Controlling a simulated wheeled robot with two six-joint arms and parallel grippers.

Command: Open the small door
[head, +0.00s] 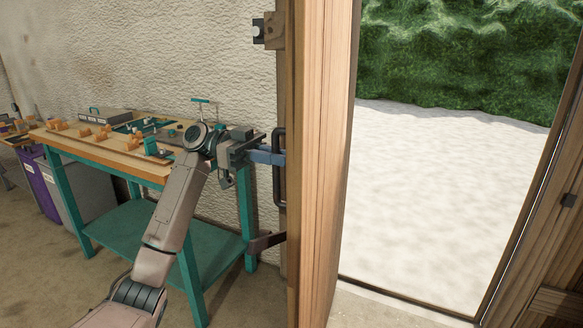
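The wooden door (325,150) stands swung open, seen almost edge-on in the middle of the head view. A dark upright bar handle (278,185) is on its left face. My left gripper (270,157) is at this handle, its blue fingers reaching across the bar at about mid-height. The fingers overlap in this view, so I cannot tell whether they are closed around the bar. My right gripper is not in view.
Right of the door is a clear opening onto pale ground and a green hedge (460,60). A workbench (100,150) with green legs and small items stands along the wall at left, behind my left arm. Purple and grey bins (75,190) stand by it.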

